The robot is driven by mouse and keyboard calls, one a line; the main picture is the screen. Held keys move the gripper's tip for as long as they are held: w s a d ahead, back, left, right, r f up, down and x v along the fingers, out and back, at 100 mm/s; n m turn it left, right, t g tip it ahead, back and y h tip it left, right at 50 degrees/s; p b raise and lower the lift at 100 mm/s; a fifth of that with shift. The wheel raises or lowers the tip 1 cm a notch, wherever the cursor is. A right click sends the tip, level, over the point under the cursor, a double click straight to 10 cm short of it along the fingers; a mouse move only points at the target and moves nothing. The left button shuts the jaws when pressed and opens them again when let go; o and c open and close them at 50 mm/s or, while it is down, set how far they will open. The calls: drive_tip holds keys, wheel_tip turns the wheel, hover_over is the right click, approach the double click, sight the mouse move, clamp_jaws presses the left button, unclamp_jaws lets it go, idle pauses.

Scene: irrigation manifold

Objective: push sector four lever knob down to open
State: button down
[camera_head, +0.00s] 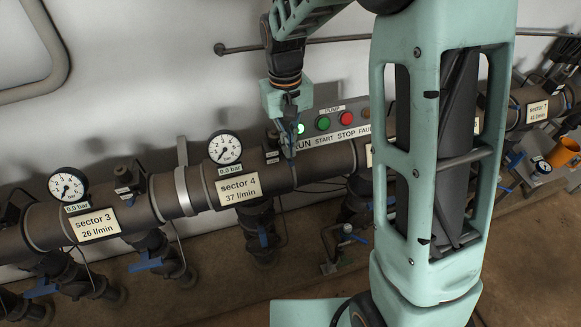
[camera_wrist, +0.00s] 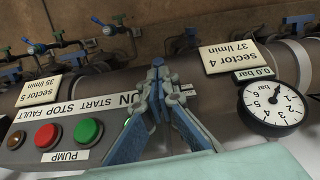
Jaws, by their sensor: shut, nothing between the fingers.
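The sector 4 label (camera_head: 239,188) reads 37 l/min on the dark manifold pipe; it also shows upside down in the wrist view (camera_wrist: 228,57). My gripper (camera_head: 291,154) is shut and empty, in front of the pipe and pump panel, above and right of the lever. Its fingertips (camera_wrist: 157,64) meet in the wrist view.
The pump panel (camera_head: 370,128) with green (camera_head: 323,123) and red (camera_head: 346,118) buttons is beside my gripper. The sector 4 gauge (camera_head: 225,147) stands on the pipe. Sector 3 (camera_head: 97,223) is to the left. My arm hides much of the pipe on the right.

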drive_tip(key=shift+s+f+b, duration=0.1)
drive_tip(key=shift+f+b, duration=0.2)
drive_tip(key=shift+f, duration=0.65)
